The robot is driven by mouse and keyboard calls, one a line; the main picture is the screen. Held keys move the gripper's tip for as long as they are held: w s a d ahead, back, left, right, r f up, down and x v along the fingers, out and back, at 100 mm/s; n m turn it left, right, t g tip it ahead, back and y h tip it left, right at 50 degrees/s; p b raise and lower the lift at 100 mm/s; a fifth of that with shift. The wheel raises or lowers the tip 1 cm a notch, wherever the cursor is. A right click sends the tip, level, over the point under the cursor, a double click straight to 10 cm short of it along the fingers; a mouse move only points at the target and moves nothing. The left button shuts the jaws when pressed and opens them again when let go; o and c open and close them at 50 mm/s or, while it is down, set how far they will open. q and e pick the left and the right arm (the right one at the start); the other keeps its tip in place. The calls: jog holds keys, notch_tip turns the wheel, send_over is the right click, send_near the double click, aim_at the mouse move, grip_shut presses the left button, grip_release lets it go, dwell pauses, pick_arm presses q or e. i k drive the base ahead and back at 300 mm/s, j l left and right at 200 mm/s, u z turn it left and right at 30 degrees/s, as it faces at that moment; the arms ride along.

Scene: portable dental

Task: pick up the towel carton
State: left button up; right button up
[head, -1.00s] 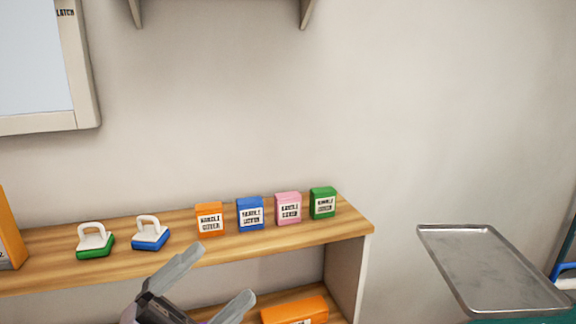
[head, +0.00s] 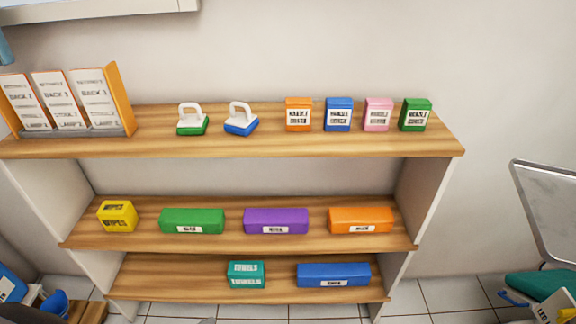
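A small teal carton (head: 246,275) stands on the lowest shelf, left of a long blue box. Its white label is blurred but seems to read towels. Its front and top are clear of other things. Neither of my grippers can be made out in the head view now. A tiny grey shape at the bottom edge is too small to identify.
The wooden shelf unit (head: 300,145) holds handle cover boxes on top. Its middle shelf has a yellow wipes box (head: 117,216) and green, purple (head: 276,221) and orange boxes. The blue box (head: 334,275) is right of the carton. A metal tray (head: 552,205) is at right.

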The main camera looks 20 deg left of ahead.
aim_at(242, 275)
jog(key=u, duration=0.9)
